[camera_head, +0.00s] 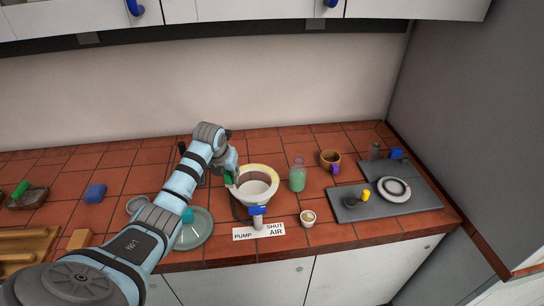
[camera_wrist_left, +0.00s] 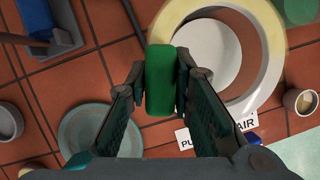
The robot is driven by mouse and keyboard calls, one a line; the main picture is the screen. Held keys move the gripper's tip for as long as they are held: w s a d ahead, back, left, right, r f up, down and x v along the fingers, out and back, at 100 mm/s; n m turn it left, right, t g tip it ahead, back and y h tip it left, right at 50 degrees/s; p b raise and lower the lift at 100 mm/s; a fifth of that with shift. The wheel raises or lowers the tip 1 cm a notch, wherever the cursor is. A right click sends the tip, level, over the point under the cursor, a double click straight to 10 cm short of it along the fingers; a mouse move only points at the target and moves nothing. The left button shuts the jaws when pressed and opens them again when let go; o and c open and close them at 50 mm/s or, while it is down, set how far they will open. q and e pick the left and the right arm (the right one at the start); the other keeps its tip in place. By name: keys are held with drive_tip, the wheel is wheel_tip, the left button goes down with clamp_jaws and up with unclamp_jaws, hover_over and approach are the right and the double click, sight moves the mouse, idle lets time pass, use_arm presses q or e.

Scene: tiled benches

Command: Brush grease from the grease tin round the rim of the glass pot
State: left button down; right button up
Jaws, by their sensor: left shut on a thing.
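My left gripper (camera_head: 232,177) is shut on a green-handled tool, likely the brush (camera_wrist_left: 160,80), held at the left side of the pot's rim. Its lower end is hidden below the handle in the left wrist view, so I cannot tell whether it touches the rim. The pot (camera_head: 262,172) is a wide round vessel with a pale yellow rim and a whitish inside; it also shows in the left wrist view (camera_wrist_left: 268,25). A small pale cup with tan contents, likely the grease tin (camera_head: 308,217), stands right of the pot. My right gripper is out of view.
A blue-topped valve (camera_head: 257,211) and a PUMP/SHUT/AIR label (camera_head: 243,234) are in front of the pot. A green-filled bottle (camera_head: 297,178) and a brown mug (camera_head: 330,157) stand to its right. A teal plate (camera_head: 205,221) lies left. A grey board (camera_head: 418,204) is farther right.

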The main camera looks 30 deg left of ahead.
sight(229, 173)
use_arm(q)
drive_tip(key=shift+s+d, duration=0.55)
drive_tip(key=shift+d, duration=0.05)
wheel_tip(229, 173, up, 2)
drive_tip(key=shift+s+a+r, duration=0.1)
drive_tip(key=shift+s+r, duration=0.05)
drive_tip(key=shift+r, duration=0.1)
drive_tip(key=shift+w+r, duration=0.2)
drive_tip(key=shift+r, duration=0.3)
drive_tip(key=shift+w+r, duration=0.15)
drive_tip(key=shift+r, duration=0.35)
drive_tip(key=shift+s+r, duration=0.15)
drive_tip(key=shift+r, duration=1.65)
